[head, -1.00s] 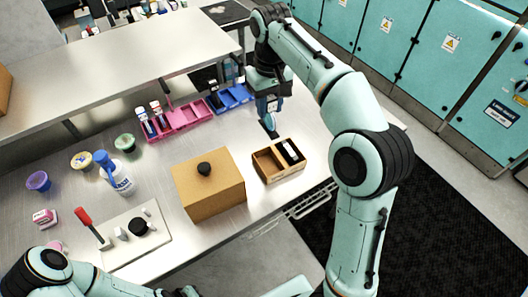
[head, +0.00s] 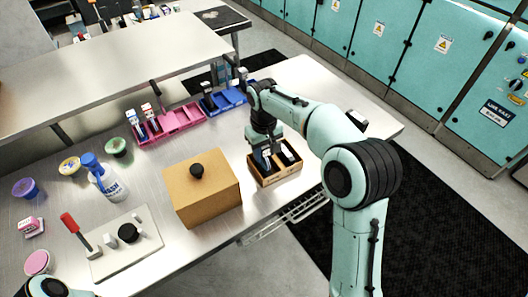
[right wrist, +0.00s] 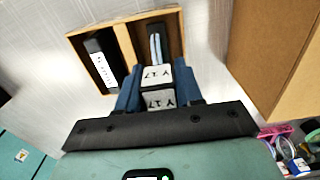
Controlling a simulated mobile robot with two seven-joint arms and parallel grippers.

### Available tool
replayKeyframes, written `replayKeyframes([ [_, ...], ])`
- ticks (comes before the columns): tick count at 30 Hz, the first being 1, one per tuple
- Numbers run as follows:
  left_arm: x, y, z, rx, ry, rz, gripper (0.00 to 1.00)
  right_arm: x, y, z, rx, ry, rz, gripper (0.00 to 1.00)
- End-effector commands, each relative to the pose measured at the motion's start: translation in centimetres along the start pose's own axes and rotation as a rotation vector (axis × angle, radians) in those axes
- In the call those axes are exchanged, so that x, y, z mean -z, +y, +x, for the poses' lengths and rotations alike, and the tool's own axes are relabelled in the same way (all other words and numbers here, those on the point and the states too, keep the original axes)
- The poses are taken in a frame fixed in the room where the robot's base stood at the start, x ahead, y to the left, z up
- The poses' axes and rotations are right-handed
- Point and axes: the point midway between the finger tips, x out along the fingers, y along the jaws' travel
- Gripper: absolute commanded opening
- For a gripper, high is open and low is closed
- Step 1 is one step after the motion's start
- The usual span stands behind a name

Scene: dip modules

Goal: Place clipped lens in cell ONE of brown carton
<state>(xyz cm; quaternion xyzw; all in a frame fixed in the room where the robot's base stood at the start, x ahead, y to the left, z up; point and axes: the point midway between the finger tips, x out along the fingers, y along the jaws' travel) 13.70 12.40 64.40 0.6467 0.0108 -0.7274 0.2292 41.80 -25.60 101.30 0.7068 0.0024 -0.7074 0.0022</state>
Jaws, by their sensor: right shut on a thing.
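The brown carton (head: 280,178) stands on the bench; it also shows in the right wrist view (right wrist: 76,42). A divider splits it into two cells; I cannot read a cell number. One cell holds a black item with a white label (right wrist: 103,68). My right gripper (head: 264,154) points down over the other cell. In the right wrist view its blue fingers (right wrist: 157,82) are shut on the clipped lens (right wrist: 157,74), which has a white clip marked "Y 17". The thin lens end reaches into that cell. Whether it touches the floor is hidden. My left gripper is out of view.
A closed brown box (head: 201,190) with a black knob stands close beside the carton. Behind are a pink tray (head: 172,124) and a blue tray (head: 230,99). A spray bottle (head: 108,182) and a board with a red-handled tool (head: 125,243) are at left.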

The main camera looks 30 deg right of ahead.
Motion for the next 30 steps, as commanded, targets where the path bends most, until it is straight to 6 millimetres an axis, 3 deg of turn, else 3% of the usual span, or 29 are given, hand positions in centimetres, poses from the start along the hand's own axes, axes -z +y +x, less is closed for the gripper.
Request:
replayKeyframes([
  [12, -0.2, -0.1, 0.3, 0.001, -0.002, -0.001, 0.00, 0.0, 0.0, 0.8, 0.000, 0.001, 0.001, 0.00],
  [13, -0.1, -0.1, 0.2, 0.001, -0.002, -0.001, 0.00, 0.0, 0.0, 0.8, 0.000, 0.001, 0.001, 0.42],
  [15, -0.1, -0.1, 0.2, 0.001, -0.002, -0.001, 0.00, 0.0, 0.0, 0.8, 0.000, 0.001, 0.001, 0.61],
  [25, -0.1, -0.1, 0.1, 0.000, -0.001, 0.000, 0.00, 0.0, 0.0, 0.4, 0.000, 0.002, 0.001, 0.61],
  [30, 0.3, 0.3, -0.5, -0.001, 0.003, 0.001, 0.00, 0.2, 0.0, -1.8, 0.001, 0.007, 0.000, 0.61],
])
